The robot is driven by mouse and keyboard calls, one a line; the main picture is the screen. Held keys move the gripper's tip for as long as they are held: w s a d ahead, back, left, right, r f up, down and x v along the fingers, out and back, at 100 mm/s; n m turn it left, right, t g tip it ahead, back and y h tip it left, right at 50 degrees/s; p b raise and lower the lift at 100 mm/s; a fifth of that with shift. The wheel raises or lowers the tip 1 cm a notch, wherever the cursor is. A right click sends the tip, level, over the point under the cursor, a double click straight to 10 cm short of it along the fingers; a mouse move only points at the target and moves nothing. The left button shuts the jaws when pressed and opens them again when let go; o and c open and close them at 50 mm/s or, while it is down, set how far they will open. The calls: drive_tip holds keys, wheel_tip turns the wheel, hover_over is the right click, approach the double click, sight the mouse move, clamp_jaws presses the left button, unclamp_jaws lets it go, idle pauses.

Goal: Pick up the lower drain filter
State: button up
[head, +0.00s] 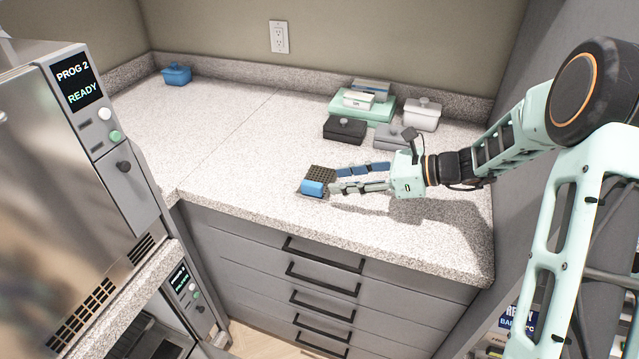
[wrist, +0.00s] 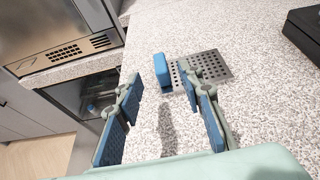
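A drain filter lies on the speckled counter. It is a perforated metal plate (head: 322,174) with a blue grip block (head: 312,188) along one edge. In the wrist view the plate (wrist: 212,66) lies flat beyond my fingers, and the blue block (wrist: 163,72) shows between the fingertips, a little ahead of them. My gripper (head: 336,180) is open and empty, low over the counter just right of the filter. In the wrist view my gripper (wrist: 160,76) has its right finger covering part of the plate. I cannot tell from any marking whether this is the lower filter.
A black lidded box (head: 344,131), grey box (head: 390,137), white box (head: 422,115) and teal tray (head: 345,108) stand behind my gripper. A blue box (head: 176,75) sits far left. Autoclaves (head: 60,150) stand at left; the lower chamber (wrist: 95,95) is open. The counter's left-middle is clear.

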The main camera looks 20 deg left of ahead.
sight(318, 185)
drive_tip(key=x, duration=0.4)
drive_tip(key=shift+a+f, duration=0.15)
drive_tip(key=shift+a, duration=0.15)
drive_tip(key=x, duration=0.5)
drive_tip(key=shift+d+f+p, duration=0.1)
drive_tip(key=shift+f+p, duration=0.2)
drive_tip(key=shift+c, duration=0.7)
clamp_jaws()
